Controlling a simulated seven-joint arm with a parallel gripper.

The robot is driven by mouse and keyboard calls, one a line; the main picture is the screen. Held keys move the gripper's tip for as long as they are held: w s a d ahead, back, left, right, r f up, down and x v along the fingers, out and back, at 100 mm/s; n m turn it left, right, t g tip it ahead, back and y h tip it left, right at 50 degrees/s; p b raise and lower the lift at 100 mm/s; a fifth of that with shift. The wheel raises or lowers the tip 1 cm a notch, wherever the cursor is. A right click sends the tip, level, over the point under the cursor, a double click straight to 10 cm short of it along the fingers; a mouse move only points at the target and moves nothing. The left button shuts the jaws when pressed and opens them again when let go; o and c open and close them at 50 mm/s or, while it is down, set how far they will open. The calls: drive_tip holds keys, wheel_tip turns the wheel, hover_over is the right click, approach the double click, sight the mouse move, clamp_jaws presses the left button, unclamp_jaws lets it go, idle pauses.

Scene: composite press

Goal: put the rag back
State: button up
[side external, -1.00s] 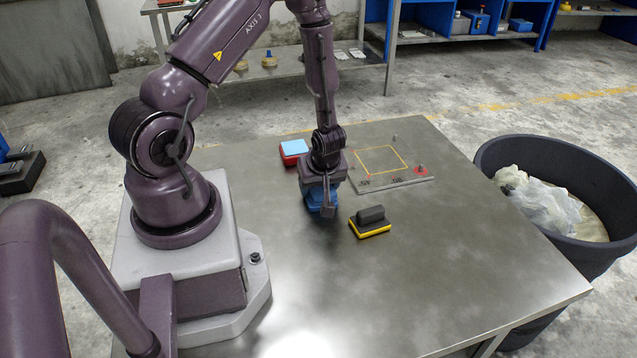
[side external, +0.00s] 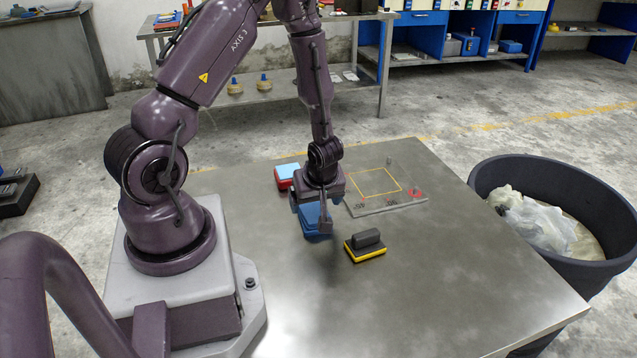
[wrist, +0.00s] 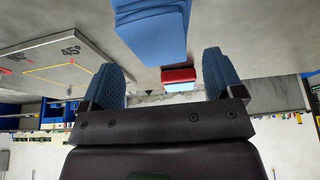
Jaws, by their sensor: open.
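The rag looks like a blue folded stack (wrist: 150,28) at the top of the wrist view, just past my fingertips and roughly between their lines. In the side view, blue shows under my gripper (side external: 316,212), where I cannot separate rag from blue finger pads. My gripper also shows in the wrist view (wrist: 163,62), with its two blue ribbed pads wide apart and nothing clamped between them. A red block with a light blue top (side external: 286,175) stands behind my gripper on the table; it also shows in the wrist view (wrist: 179,80).
A black-and-yellow block (side external: 366,246) lies in front and to the right on the metal table (side external: 440,270). A flat plate with a yellow outline (side external: 378,205) is at the back right. A dark bin (side external: 500,220) with plastic bags stands off the right edge. The table front is clear.

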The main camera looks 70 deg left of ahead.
drive_tip(key=w+d+r+m+t+h, duration=0.1)
drive_tip(key=w+d+r+m+t, duration=0.25)
drive_tip(key=r, duration=0.45)
drive_tip(key=w+d+r+m+t+h, duration=0.2)
drive_tip(key=d+r, duration=0.3)
drive_tip(key=r, duration=0.3)
drive_tip(key=w+d+r+m+t+h, duration=0.1)
drive_tip(key=w+d+r+m+t, duration=0.2)
drive_tip(key=d+r, duration=0.3)
drive_tip(key=s+d+r+m+h, duration=0.3)
drive_tip(key=s+d+r+m, duration=0.1)
drive_tip(key=r+m, duration=0.15)
drive_tip(key=s+a+r+m+g+y, duration=0.2)
drive_tip(key=s+r+m+g, duration=0.1)
drive_tip(key=s, duration=0.8)
drive_tip(key=shift+s+r+m, duration=0.2)
drive_tip(key=shift+m, duration=0.3)
